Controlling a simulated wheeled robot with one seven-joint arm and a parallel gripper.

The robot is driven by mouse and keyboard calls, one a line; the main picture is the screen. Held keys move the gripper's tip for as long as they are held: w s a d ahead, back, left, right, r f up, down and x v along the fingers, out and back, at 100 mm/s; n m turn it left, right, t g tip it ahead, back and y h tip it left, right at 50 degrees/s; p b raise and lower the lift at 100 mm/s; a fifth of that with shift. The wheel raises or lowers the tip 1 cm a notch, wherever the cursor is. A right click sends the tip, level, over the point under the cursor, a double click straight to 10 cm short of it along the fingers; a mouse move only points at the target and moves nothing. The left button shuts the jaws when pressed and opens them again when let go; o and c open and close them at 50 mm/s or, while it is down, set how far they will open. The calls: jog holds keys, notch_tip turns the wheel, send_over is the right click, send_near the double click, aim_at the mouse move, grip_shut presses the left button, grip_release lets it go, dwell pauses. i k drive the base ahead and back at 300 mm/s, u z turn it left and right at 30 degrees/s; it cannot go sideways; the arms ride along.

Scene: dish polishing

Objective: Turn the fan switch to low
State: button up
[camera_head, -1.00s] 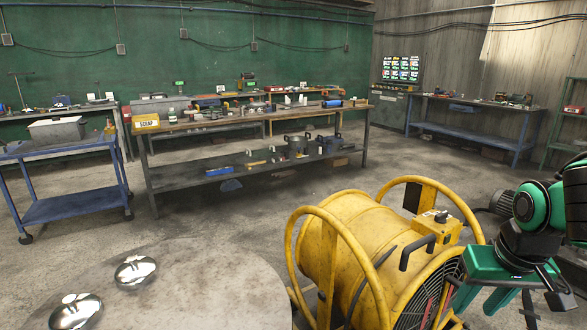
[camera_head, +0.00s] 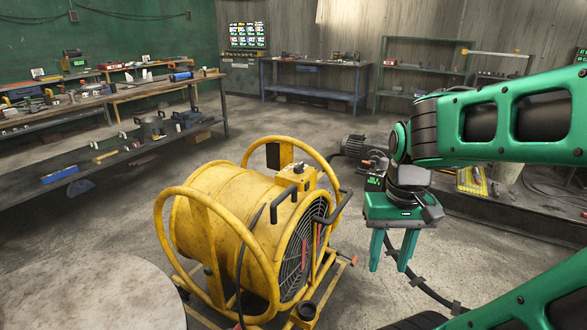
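The yellow drum fan (camera_head: 215,225) stands on the floor in the middle of the view, inside a yellow tube frame. A small yellow switch box (camera_head: 303,180) sits on top of its drum, with a small dark switch (camera_head: 298,168) on it. The switch is too small to read its setting. My gripper (camera_head: 388,265) is to the right of the fan, apart from it. Its two green fingers point down with a gap between them, and nothing shows between them.
A round table top (camera_head: 85,290) is at the lower left. A long workbench (camera_head: 120,95) stands at the left, and a blue bench (camera_head: 315,85) is at the back. A black cable (camera_head: 430,290) runs on the floor below my gripper.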

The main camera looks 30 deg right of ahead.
aim_at(298, 169)
jog(key=k, duration=1)
jog(key=z, duration=1.2)
jog(key=i, duration=1.75)
jog(key=u, duration=1.55)
